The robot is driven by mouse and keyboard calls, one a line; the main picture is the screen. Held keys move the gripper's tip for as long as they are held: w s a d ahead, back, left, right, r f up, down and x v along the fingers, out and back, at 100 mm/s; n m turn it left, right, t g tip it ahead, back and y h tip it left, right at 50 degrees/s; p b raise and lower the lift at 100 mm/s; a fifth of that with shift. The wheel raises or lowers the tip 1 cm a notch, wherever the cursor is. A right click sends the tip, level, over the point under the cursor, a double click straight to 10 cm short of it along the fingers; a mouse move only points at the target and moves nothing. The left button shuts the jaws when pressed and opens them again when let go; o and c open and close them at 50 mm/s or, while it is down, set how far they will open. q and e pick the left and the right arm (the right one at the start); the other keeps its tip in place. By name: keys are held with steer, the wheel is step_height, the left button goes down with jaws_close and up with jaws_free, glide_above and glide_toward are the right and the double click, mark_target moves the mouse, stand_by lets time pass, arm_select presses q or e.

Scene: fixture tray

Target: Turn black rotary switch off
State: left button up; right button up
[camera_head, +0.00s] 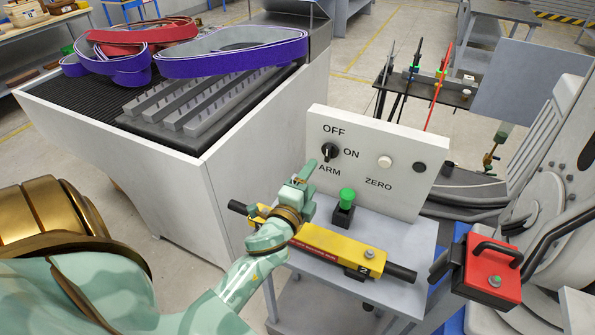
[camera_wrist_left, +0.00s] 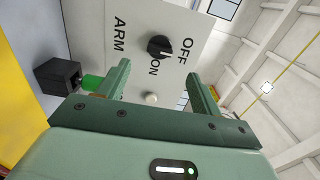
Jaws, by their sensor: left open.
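The black rotary switch (camera_head: 330,152) is on the upright white panel (camera_head: 400,160), with OFF above it, ON to its right and ARM below. It also shows in the left wrist view (camera_wrist_left: 159,46), beyond the fingers and untouched. I cannot tell for sure which label its pointer faces. My left gripper (camera_head: 304,175) is in front of and below the switch, close to the panel's left part. In the left wrist view its fingers (camera_wrist_left: 160,72) are apart with nothing between them. My right gripper is not in view.
A white button (camera_head: 385,161) labelled ZERO is on the panel. A green-topped black button (camera_head: 347,196) stands before it on the grey table. A yellow bar (camera_head: 335,250) lies beneath my left wrist. A red box (camera_head: 492,270) is at right, a large cabinet (camera_head: 255,150) at left.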

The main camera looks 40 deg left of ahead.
arm_select(q)
steer(key=v, duration=0.7)
steer(key=shift+b, duration=0.3)
